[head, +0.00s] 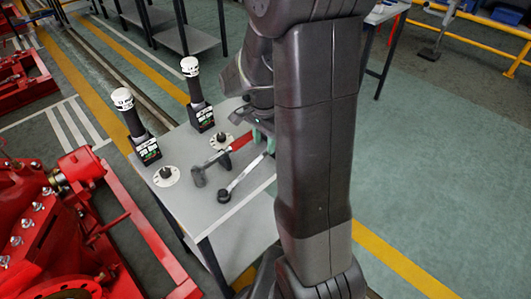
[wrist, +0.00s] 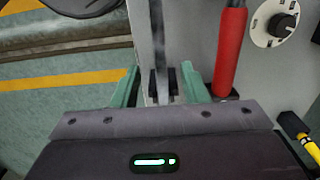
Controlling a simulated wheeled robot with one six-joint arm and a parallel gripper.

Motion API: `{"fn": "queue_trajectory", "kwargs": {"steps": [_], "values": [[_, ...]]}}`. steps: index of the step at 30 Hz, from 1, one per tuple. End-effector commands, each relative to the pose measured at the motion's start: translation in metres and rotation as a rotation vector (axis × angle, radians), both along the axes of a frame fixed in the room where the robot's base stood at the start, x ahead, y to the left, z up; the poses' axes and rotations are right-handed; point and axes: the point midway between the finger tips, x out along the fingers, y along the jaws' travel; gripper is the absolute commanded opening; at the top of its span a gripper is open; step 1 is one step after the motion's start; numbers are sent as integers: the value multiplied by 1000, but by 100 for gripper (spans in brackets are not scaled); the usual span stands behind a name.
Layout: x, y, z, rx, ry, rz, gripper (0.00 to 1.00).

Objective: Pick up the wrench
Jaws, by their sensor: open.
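The wrench (head: 242,178) lies on the grey table in the head view, with a dark round end toward the front and a silver shaft running back to the right. In the wrist view, a narrow grey shaft, seemingly the wrench (wrist: 157,40), runs between the green fingers of my gripper (wrist: 160,72). The fingers stand apart, one on each side of it, and I see no clear contact. In the head view, my arm partly hides the gripper and the far end of the shaft.
A hammer with a grey head (head: 200,177) and red handle (wrist: 232,50) lies close beside the wrench. Two black-handled devices (head: 136,125) and round dials (head: 166,176) share the grey table (head: 205,215). Red machinery (head: 50,225) stands at left.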

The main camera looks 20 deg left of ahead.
Motion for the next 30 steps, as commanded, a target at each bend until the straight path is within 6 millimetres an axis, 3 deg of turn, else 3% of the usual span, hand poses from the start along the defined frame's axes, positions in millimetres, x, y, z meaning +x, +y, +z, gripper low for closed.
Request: {"fn": "queue_trajectory", "kwargs": {"steps": [5, 15, 23, 24, 30], "values": [[0, 0, -11, -1, 2, 0, 40], [2, 0, -53, -1, 2, 0, 40], [2, 0, -57, 1, 0, 0, 40], [2, 0, -57, 1, 0, 0, 38], [2, 0, -56, 1, 0, 0, 0]]}}
